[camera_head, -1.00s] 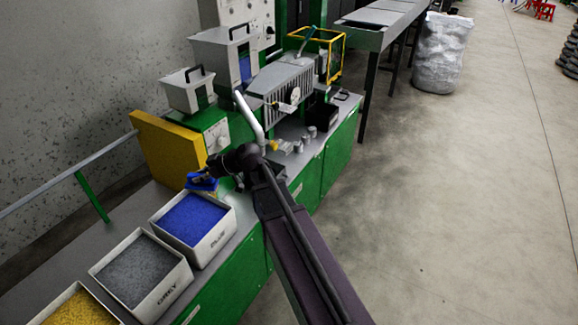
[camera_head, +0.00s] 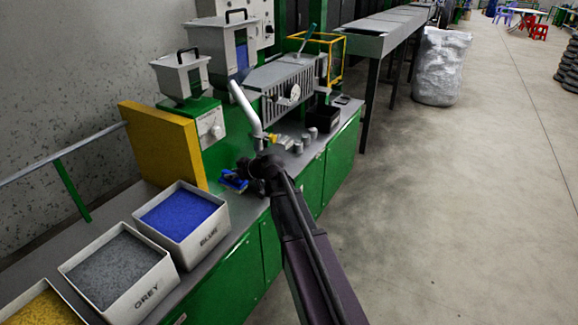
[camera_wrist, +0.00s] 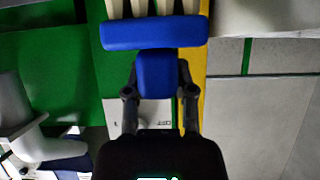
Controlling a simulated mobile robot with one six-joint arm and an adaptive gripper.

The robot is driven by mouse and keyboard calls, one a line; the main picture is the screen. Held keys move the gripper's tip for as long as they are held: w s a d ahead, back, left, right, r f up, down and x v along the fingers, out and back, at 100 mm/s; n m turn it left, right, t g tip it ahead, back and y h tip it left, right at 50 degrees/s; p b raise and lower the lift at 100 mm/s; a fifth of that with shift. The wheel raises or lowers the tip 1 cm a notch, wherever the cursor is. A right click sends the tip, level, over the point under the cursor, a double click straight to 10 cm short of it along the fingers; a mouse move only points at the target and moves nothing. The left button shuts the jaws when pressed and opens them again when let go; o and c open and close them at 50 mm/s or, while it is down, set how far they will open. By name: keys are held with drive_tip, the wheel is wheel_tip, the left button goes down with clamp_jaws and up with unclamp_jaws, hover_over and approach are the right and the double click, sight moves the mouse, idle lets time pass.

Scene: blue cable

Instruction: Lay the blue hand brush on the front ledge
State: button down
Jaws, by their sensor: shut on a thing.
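The blue hand brush (camera_head: 233,181) is in my gripper (camera_head: 246,175), low by the grey bench top. In the wrist view, its blue head (camera_wrist: 155,34) lies across the top of the picture with pale bristles pointing away. My gripper's fingers (camera_wrist: 157,88) are shut on its blue handle in that view. The front ledge (camera_head: 246,209), which I take to be the grey front strip of the bench, runs beside and below the brush. I cannot tell whether the brush touches it. My wrist hides part of the ledge.
A bin of blue granules (camera_head: 207,238) stands left of the brush, with grey (camera_head: 153,288) and yellow bins nearer. A yellow panel (camera_head: 155,150) stands behind. A bent pale pipe (camera_head: 244,108) rises close behind my wrist.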

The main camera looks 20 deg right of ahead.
drive_tip(key=shift+w+d+f, duration=0.35)
drive_tip(key=shift+d+f, duration=0.15)
drive_tip(key=shift+f, duration=0.05)
drive_tip(key=shift+f+b, duration=0.1)
drive_tip(key=shift+b, duration=0.25)
wheel_tip(320, 180, down, 6)
drive_tip(key=b, duration=0.6)
drive_tip(key=shift+d, duration=0.1)
drive_tip(key=shift+f+b, duration=1.9)
drive_tip(key=shift+b, duration=0.05)
drive_tip(key=shift+f, duration=0.2)
drive_tip(key=shift+c, duration=2.2)
unclamp_jaws()
drive_tip(key=shift+r, duration=0.1)
drive_tip(key=shift+r, duration=0.15)
